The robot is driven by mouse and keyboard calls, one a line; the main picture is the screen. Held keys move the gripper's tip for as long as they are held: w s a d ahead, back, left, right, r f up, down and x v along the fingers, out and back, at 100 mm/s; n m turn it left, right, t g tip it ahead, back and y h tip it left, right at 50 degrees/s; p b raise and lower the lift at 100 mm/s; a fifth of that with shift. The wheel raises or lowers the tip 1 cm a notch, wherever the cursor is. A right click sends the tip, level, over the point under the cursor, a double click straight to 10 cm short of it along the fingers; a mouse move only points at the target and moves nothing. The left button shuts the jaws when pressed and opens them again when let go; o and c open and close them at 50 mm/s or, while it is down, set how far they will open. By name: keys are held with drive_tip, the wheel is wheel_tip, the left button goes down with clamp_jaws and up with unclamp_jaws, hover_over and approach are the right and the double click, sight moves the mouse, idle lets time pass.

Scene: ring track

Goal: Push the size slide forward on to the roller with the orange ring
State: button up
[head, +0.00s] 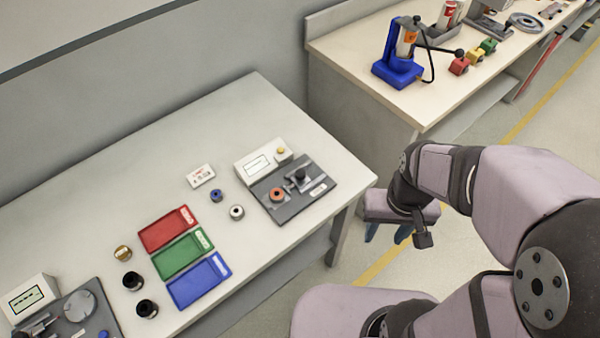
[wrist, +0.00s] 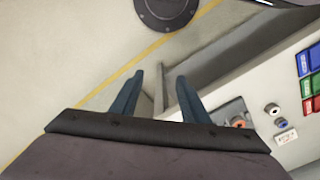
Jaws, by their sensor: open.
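The orange ring (head: 277,195) sits on a roller of the grey ring-track device (head: 290,207) at the right end of the table. A dark part with a knob (head: 300,176), possibly the size slide, stands on the same plate just right of the ring. The orange ring also shows small in the wrist view (wrist: 238,122), beyond my right finger. My gripper (head: 388,234) is in the air to the right of the table's edge, apart from the device. In the wrist view its two blue fingers (wrist: 157,92) are spread with nothing between them.
A white box with a display (head: 262,163) adjoins the plate. Red (head: 168,229), green (head: 182,254) and blue (head: 199,281) trays lie left of it. A blue ring (head: 215,195) and a grey ring (head: 237,212) stand between. A second bench (head: 430,105) is behind.

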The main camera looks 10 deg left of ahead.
drive_tip(key=s+a+f+n+g+p, duration=0.1)
drive_tip(key=s+a+n+g+p, duration=0.1)
drive_tip(key=s+a+n+p, duration=0.15)
drive_tip(key=t+p, duration=0.1)
drive_tip(key=p, duration=0.1)
approach(300, 172)
drive_tip(key=shift+h, duration=0.3)
drive_tip(key=s+d+f, duration=0.1)
drive_tip(key=s, duration=0.1)
drive_tip(key=s+f, duration=0.2)
drive_tip(key=s+d+f, duration=0.1)
drive_tip(key=s+f, duration=0.1)
drive_tip(key=shift+s+d, duration=0.15)
drive_tip(key=shift+d, duration=0.2)
drive_tip(key=shift+m+t, duration=0.6)
drive_tip(key=shift+m, duration=0.15)
drive_tip(key=w+a+r, duration=0.1)
drive_tip(key=w, duration=0.1)
drive_tip(key=w+a+r, duration=0.1)
drive_tip(key=w, duration=0.1)
drive_tip(key=w+r, duration=0.1)
drive_tip(key=shift+w+a+r, duration=0.35)
drive_tip(key=shift+w+a, duration=0.05)
drive_tip(key=shift+w+r+m, duration=0.1)
drive_tip(key=shift+r+m, duration=0.15)
drive_tip(key=shift+m, duration=0.25)
drive_tip(key=shift+s+d+m, duration=0.1)
drive_tip(key=shift+s+m, duration=0.15)
drive_tip(key=shift+m, duration=0.35)
drive_tip(key=shift+f, duration=0.15)
